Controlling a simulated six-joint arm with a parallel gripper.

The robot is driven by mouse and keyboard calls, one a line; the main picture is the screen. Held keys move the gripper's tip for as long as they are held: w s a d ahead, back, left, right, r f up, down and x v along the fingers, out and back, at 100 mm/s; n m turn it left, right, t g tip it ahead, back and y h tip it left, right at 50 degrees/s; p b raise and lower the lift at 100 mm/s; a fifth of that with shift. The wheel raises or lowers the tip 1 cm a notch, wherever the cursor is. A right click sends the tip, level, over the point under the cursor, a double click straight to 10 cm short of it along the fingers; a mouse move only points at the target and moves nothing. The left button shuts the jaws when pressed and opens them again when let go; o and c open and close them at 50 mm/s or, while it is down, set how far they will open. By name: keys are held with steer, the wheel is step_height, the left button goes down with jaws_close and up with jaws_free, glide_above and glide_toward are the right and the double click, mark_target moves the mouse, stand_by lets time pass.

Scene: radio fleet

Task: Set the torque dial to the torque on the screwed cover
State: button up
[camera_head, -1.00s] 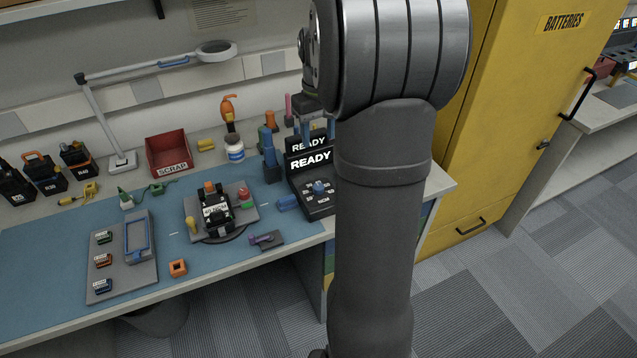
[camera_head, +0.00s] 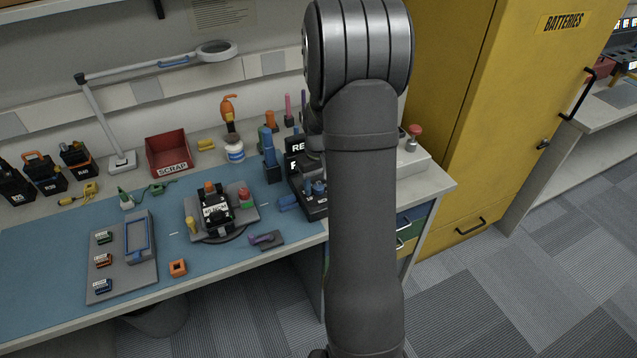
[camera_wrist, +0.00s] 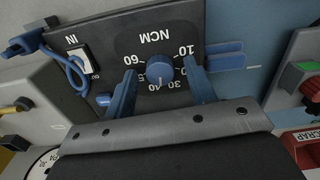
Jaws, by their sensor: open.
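The blue torque dial (camera_wrist: 160,69) sits on a dark panel marked NCM, which shows upside down in the wrist view. Numbers ring it, 10 and 60 among them. A pale mark on its lower edge points towards the numbers at the bottom; I cannot tell exactly which. My gripper (camera_wrist: 160,77) is open, its blue fingers on both sides of the dial; contact is unclear. In the head view my gripper (camera_head: 315,188) is at the dial unit (camera_head: 308,207), partly hidden by my arm. A black device (camera_head: 215,212), apparently the covered one, bears a white label too small to read surely.
A blue part (camera_head: 288,202) lies left of the dial unit. Blue holders (camera_head: 270,163) stand behind it. A red scrap bin (camera_head: 168,152) is at the back. A red button (camera_head: 414,131) stands to the right.

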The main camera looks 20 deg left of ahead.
steer(key=shift+f, duration=0.1)
steer(key=c, duration=1)
steer(key=shift+o, duration=0.2)
steer(key=shift+m, duration=1.6)
steer(key=o, duration=1)
steer(key=shift+c, duration=0.2)
step_height(320, 180, up, 18)
steer(key=shift+f, duration=0.25)
